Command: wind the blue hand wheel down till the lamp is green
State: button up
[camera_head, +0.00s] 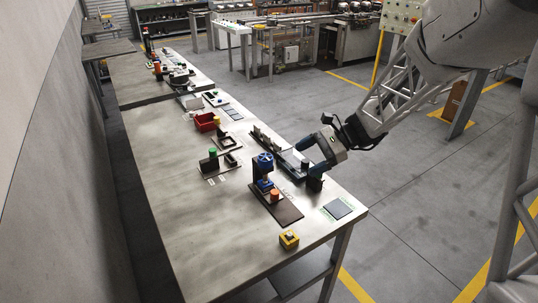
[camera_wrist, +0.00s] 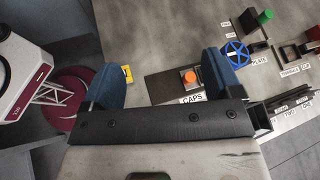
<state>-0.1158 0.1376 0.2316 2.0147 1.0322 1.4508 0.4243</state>
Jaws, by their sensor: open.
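The blue hand wheel (camera_head: 264,160) tops a small press stand on a dark base plate (camera_head: 284,212) in the head view. It also shows in the wrist view (camera_wrist: 237,54), right of the fingers. An orange round part (camera_head: 275,194) is at the front of the stand; it shows in the wrist view too (camera_wrist: 190,77). My gripper (camera_head: 307,162) is right of the wheel, apart from it. In the wrist view its blue fingers stand wide apart with nothing between them (camera_wrist: 160,75). I cannot make out a lamp or its colour for certain.
A green-topped fixture (camera_head: 213,154) and a red bin (camera_head: 206,122) stand farther back on the bench (camera_head: 180,210). A yellow button box (camera_head: 289,240) is near the front edge. The bench's left side is clear.

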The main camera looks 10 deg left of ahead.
aim_at(266, 157)
jog(key=w+a+f+m+y, duration=0.4)
jog(key=w+a+f, duration=0.3)
jog(key=w+f, duration=0.3)
jog(key=w+y, duration=0.1)
jog(key=w, duration=0.1)
jog(key=shift+w+a+f+m+y, duration=0.25)
jog(key=shift+w+a+m+y, duration=0.05)
jog(key=shift+w+a+m, duration=0.1)
jog(key=shift+s, duration=0.1)
jog(key=shift+x, duration=3.9)
jog(key=shift+c, duration=0.4)
jog(key=c, duration=0.8)
jog(key=shift+c, duration=0.2)
